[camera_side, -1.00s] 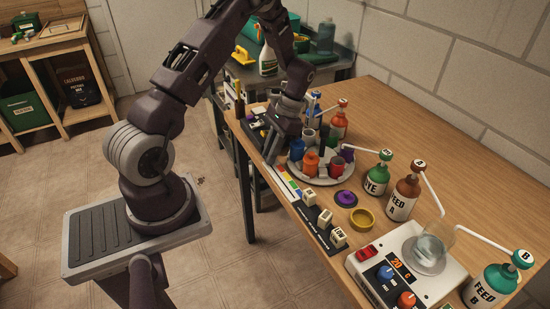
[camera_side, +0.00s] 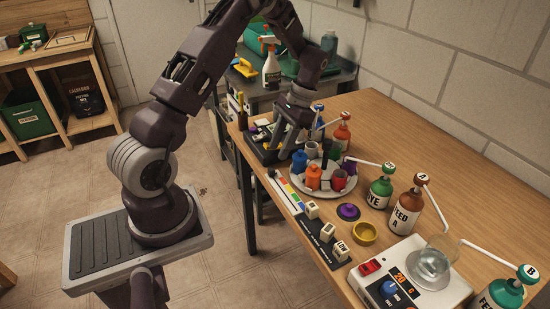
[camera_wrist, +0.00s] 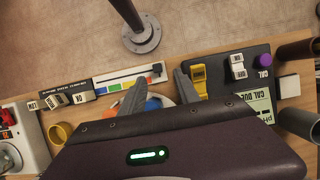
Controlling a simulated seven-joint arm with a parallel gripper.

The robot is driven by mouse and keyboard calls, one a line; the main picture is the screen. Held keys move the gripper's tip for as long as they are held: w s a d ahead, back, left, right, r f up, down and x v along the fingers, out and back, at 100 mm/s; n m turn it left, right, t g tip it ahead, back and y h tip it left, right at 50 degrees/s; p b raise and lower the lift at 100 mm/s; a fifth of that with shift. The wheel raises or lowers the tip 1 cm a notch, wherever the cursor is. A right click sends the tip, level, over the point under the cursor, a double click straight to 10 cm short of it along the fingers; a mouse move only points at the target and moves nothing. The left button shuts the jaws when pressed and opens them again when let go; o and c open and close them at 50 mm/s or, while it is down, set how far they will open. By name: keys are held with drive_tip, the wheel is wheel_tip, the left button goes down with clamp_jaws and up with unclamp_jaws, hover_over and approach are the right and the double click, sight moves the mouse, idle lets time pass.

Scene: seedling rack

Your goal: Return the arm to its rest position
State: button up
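My gripper (camera_side: 275,150) hangs over the back part of the bench, beside the round vial rack (camera_side: 318,190) and near a black meter panel. Its fingers point down, stand apart and hold nothing; in the wrist view the fingers (camera_wrist: 158,88) show a clear gap between them. My arm is bent in an arch from its base at left. The round rack carries several coloured vials, including an orange vial (camera_side: 313,176) and a red vial (camera_side: 338,180). In the wrist view my gripper body hides most of the rack.
On the bench (camera_side: 430,130) stand a green dye bottle (camera_side: 380,192), a brown feed bottle (camera_side: 408,210), a purple knob-topped lid (camera_side: 348,211), a yellow cup (camera_side: 364,233) and a heater with a beaker (camera_side: 430,268). A spray bottle (camera_side: 271,72) stands behind.

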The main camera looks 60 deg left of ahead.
drive_tip(key=shift+w+r, duration=0.15)
drive_tip(key=shift+r, duration=0.2)
drive_tip(key=s+d+r+t, duration=0.1)
drive_tip(key=d+r+t, duration=0.1)
drive_tip(key=d+r, duration=0.4)
drive_tip(key=s+d+r+t, duration=0.2)
drive_tip(key=d+r, duration=0.1)
drive_tip(key=r, duration=0.6)
drive_tip(key=s+d+r+t, duration=0.2)
drive_tip(key=s+d+t, duration=0.1)
drive_tip(key=s+d, duration=0.2)
drive_tip(key=s+d+r+t, duration=0.3)
drive_tip(key=s+d, duration=0.3)
drive_tip(key=s, duration=0.4)
drive_tip(key=shift+s+r, duration=0.2)
drive_tip(key=shift+r, duration=0.15)
